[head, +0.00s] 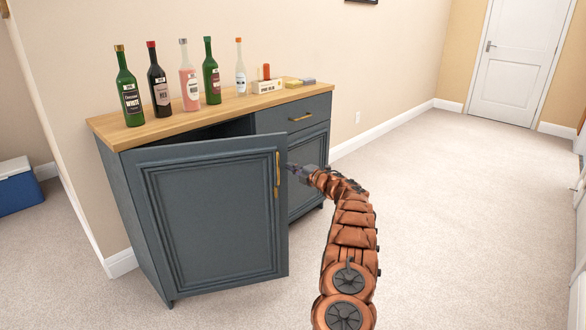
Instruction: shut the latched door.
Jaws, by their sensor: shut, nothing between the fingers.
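A dark blue-grey cabinet door (212,218) stands ajar on the left half of a wooden-topped cabinet (273,103). It is hinged at its left side, and its right edge is swung out toward me. A brass handle (277,175) runs upright near its free edge. My gripper (291,168) is shut and empty, just right of the handle at the door's free edge. I cannot tell whether it touches the door. A dark gap shows above the door. The latch cannot be made out, and most of the interior is hidden.
Several bottles (213,72) and a small box (267,87) stand on the cabinet top. A drawer (296,115) and a second door (308,160) on the right are closed. A blue cooler (17,188) sits at far left. The carpet (450,200) at right is clear.

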